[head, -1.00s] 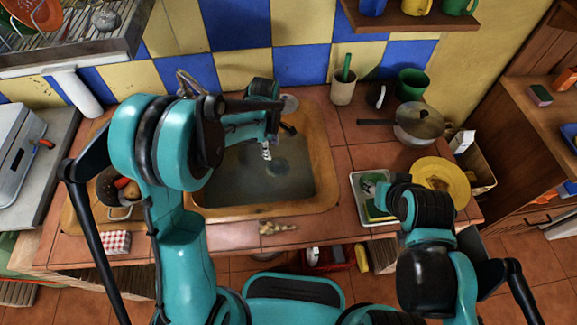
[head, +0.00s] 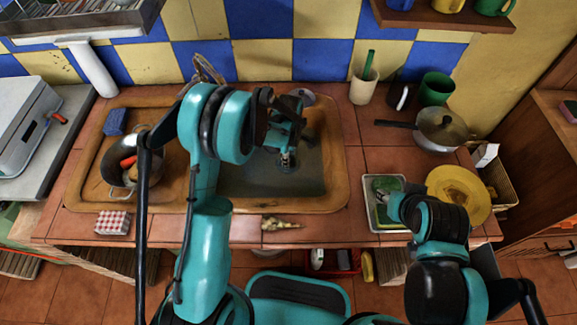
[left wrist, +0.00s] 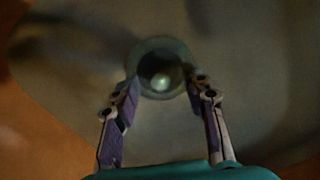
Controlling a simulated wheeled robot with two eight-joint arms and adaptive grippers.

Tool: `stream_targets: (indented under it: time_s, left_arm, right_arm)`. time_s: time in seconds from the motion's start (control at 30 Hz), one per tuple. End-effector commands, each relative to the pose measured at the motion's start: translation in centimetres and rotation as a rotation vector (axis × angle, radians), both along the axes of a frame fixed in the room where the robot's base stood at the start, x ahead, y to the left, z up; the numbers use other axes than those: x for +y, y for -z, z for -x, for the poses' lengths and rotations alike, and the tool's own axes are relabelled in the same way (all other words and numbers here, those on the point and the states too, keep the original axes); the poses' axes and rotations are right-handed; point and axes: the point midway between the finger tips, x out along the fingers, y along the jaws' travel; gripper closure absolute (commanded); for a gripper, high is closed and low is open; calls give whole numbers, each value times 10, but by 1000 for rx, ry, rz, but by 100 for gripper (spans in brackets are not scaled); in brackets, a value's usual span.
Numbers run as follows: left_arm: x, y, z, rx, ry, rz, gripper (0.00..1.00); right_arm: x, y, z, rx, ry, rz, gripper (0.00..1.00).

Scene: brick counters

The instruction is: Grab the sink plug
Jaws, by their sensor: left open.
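The sink plug appears as a round dark disc with a pale shiny knob in the left wrist view (left wrist: 162,65), on the sink floor; in the head view it is a small round shape, partly covered by my gripper. My left gripper (head: 286,161) is open and points down into the sink (head: 240,182). In the left wrist view its two fingers (left wrist: 163,82) stand on either side of the plug's near edge, with nothing between them shut on. Whether they touch the plug, I cannot tell.
A faucet (head: 206,68) rises at the sink's back left. A grey disc (head: 303,97) lies at the back rim.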

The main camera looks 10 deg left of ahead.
Motion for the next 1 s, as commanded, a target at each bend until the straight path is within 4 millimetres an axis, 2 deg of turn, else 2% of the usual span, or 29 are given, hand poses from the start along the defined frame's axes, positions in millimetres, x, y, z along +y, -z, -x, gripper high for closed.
stream_targets:
  time_s: [0.1, 0.23, 0.27, 0.67, 0.87, 1.0]
  left_arm:
    - [0, -1, 0, 0, 0, 0, 60]
    - [0, -1, 0, 0, 0, 0, 95]
    - [0, -1, 0, 0, 0, 0, 100]
    - [0, -4, 0, 0, 0, 0, 100]
    - [0, -25, 0, 0, 0, 0, 100]
    - [-4, -51, 4, 0, 3, 0, 100]
  right_arm:
    - [0, -1, 0, 0, 0, 0, 60]
    - [0, -1, 0, 0, 0, 0, 60]
    - [0, -1, 0, 0, 0, 0, 60]
    - [0, -3, 0, 0, 0, 0, 60]
    - [0, -14, 0, 0, 0, 0, 60]
    - [0, -27, 0, 0, 0, 0, 60]
